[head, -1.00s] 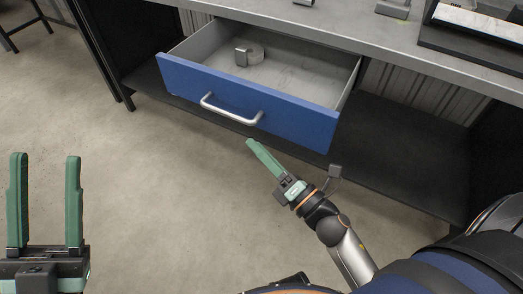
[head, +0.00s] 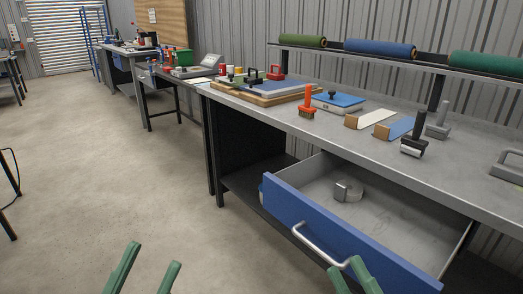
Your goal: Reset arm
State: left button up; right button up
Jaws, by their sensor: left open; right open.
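My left gripper (head: 154,256) shows at the bottom edge of the head view, left of centre. Its two green fingers are apart and empty, over bare floor. My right gripper (head: 346,264) shows at the bottom edge, right of centre. The arms behind both grippers are out of view.
The drawer stands open and holds a round grey object (head: 347,191). The grey workbench (head: 300,128) above carries an orange-handled brush (head: 308,102), a roller tool (head: 414,140) and a blue-topped block (head: 338,102). Turf rolls (head: 380,49) lie on the rack behind. The floor (head: 110,170) at left is clear.

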jog(key=s+r+m+y+p, duration=0.2)
jog(key=s+r+m+y, duration=0.15)
jog(key=r+m, duration=0.55)
pick_arm(q)
jog(key=w+a+f+n+g+y+p, duration=0.3)
jog(key=w+f+n+g+y+p, duration=0.4)
jog(key=f+y+p, duration=0.5)
pick_arm(e)
jog(key=w+d+f+m+g+h+p, duration=0.2)
jog(key=w+f+m+g+h, duration=0.35)
jog(key=f+h, duration=0.45)
pick_arm(q)
jog(key=s+a+f+n+g+p, duration=0.1)
jog(key=s+f+n+g+p, duration=0.2)
jog(key=s+f+g+p, duration=0.3)
jog(key=s+f+p, duration=0.2)
jog(key=s+p, duration=0.1)
jog(key=p, duration=0.1)
jog(key=shift+s+f+n, duration=0.3)
jog(key=shift+f, duration=0.05)
pick_arm(e)
jog(key=s+d+f+m+g+h, duration=0.1)
jog(key=s+f+m+g+h, duration=0.1)
jog(key=s+f+g, duration=0.4)
jog(key=s+f+m, duration=0.1)
jog(key=s+f, duration=0.3)
jog(key=f, duration=0.1)
jog(key=shift+g, duration=0.35)
jog(key=shift+d+r+m, duration=0.1)
jog(key=shift+m, duration=0.15)
